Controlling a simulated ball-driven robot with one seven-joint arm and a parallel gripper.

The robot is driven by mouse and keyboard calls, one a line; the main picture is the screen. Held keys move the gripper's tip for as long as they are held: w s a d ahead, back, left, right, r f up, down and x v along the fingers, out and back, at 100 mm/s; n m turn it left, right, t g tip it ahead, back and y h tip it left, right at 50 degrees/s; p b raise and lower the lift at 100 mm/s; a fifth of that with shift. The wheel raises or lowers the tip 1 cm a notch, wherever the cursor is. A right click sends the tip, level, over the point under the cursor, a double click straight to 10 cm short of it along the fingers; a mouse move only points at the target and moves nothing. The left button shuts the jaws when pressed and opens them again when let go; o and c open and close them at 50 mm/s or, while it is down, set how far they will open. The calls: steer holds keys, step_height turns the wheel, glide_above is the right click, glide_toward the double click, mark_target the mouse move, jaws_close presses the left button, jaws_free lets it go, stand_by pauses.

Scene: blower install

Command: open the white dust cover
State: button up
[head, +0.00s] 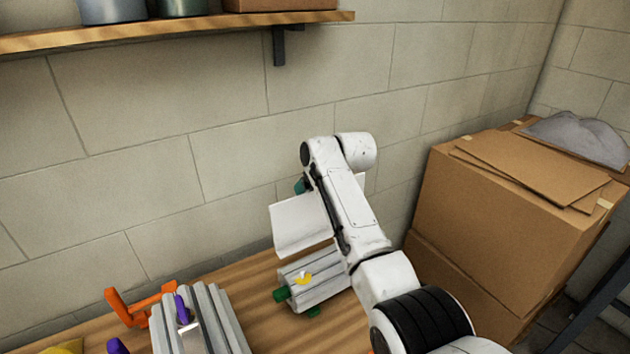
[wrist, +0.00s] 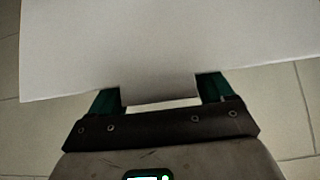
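The white dust cover (head: 303,224) is a flat panel, tilted up above a grey ribbed unit (head: 318,278) with green ends and a yellow part on the workbench. In the wrist view the cover (wrist: 165,45) fills the upper middle, with a pale section reaching down between the fingers. My gripper (head: 300,186) is at the cover's upper edge, partly hidden by my arm. In the wrist view its teal fingers (wrist: 160,92) stand wide apart, with their tips hidden behind the cover. I cannot tell whether the fingers touch it.
Another grey ribbed unit (head: 205,322) with purple parts stands at the front left, beside an orange bracket (head: 138,306). Stacked cardboard boxes (head: 500,215) stand on the right. A wooden shelf (head: 180,32) hangs on the block wall above.

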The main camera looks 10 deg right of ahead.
steer(key=shift+o, duration=0.6)
steer(key=shift+r, duration=0.3)
steer(key=shift+r, duration=0.15)
steer(key=b+v, duration=0.1)
steer(key=v, duration=0.9)
steer(key=shift+s, duration=0.2)
steer(key=shift+d+r, duration=0.1)
